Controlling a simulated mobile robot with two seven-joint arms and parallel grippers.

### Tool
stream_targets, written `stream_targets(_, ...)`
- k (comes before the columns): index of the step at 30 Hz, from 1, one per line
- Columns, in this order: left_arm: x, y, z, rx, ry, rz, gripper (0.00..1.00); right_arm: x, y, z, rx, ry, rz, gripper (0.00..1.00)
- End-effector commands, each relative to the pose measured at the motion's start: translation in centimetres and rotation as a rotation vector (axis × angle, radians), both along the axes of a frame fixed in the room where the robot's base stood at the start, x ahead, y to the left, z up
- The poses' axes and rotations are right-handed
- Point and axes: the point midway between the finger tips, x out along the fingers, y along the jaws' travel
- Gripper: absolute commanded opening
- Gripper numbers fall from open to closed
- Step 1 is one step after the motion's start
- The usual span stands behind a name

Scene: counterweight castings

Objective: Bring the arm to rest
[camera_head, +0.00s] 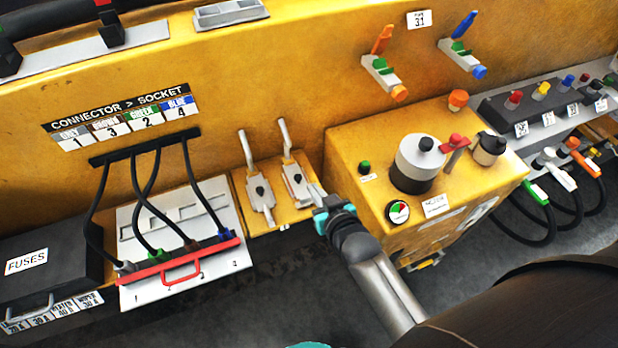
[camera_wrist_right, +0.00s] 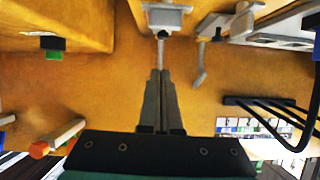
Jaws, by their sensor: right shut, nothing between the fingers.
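My right gripper (camera_head: 316,192) is shut and empty, just right of the right lever switch (camera_head: 297,183) on the yellow ledge. In the right wrist view, my closed fingertips (camera_wrist_right: 160,75) point at a lever handle (camera_wrist_right: 161,50) and appear very near it or touching; I cannot tell which. The left lever switch (camera_head: 260,193) stands beside the right one. Both lever handles point up in the head view. My left gripper is not in view.
A yellow box (camera_head: 360,150) with a grey-and-black knob (camera_head: 417,162) stands right of my gripper. At left are a white socket panel (camera_head: 150,287) with a red bar (camera_head: 180,265) and black cables, and a dark fuse box (camera_head: 55,250). Dark floor lies below.

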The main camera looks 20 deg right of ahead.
Motion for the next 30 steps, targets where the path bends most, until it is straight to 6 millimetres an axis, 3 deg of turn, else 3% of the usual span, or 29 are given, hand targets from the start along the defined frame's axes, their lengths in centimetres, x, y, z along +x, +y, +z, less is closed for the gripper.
stream_targets(6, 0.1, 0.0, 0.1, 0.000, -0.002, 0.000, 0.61, -1.7, -0.1, 0.4, 0.000, 0.000, 0.000, 0.00)
stream_targets(17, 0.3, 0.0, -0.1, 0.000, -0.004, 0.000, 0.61, -2.0, -0.1, -0.3, -0.002, 0.010, 0.002, 0.00)
stream_targets(20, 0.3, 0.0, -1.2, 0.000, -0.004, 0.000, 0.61, -2.9, 0.2, -3.5, -0.005, 0.060, 0.011, 0.00)
stream_targets(22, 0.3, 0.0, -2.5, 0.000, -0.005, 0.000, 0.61, -4.2, 0.4, -7.4, -0.012, 0.121, 0.022, 0.00)
stream_targets(26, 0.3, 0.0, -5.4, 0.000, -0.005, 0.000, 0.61, -8.1, 0.8, -16.5, -0.030, 0.279, 0.051, 0.00)
stream_targets(30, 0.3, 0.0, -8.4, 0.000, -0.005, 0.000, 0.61, -13.6, 0.9, -25.8, -0.057, 0.459, 0.085, 0.00)
